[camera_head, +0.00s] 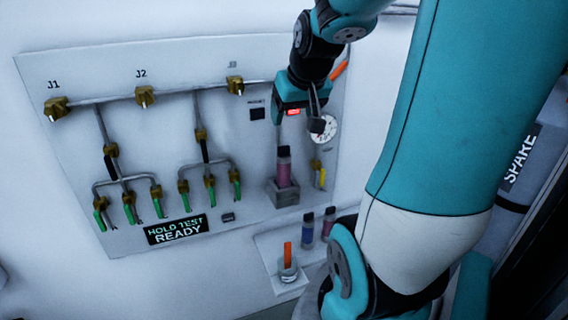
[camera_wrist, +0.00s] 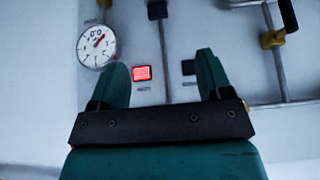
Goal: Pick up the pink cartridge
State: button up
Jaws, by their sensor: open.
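A pink cartridge (camera_head: 284,168) with a dark cap stands upright in a grey block holder (camera_head: 285,195) on the panel. A second, smaller pinkish cartridge (camera_head: 328,222) with a dark cap stands on the low shelf, partly hidden by my arm. My gripper (camera_head: 297,122) is above the cartridge in the holder, apart from it. In the wrist view my gripper (camera_wrist: 162,65) has its two fingers spread, with nothing between them. No cartridge shows in the wrist view.
A blue cartridge (camera_head: 307,231) stands beside the pinkish one on the shelf (camera_head: 270,245), near a cup with an orange item (camera_head: 287,255). Behind my gripper, the panel carries a dial gauge (camera_wrist: 97,45) and a lit red display (camera_wrist: 142,73). Pipes and green-handled valves (camera_head: 129,205) lie left.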

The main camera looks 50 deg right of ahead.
aim_at(285, 149)
jog(key=p+x, duration=0.1)
jog(key=x, duration=1)
jog(key=shift+w+f, duration=0.1)
jog(key=shift+f, duration=0.1)
jog(key=shift+s+p+x, duration=0.2)
jog(key=shift+p+x, duration=0.9)
jog(key=shift+x, duration=1.6)
jog(key=shift+d, duration=0.1)
jog(key=c, duration=1.1)
jog(key=shift+c, duration=0.2)
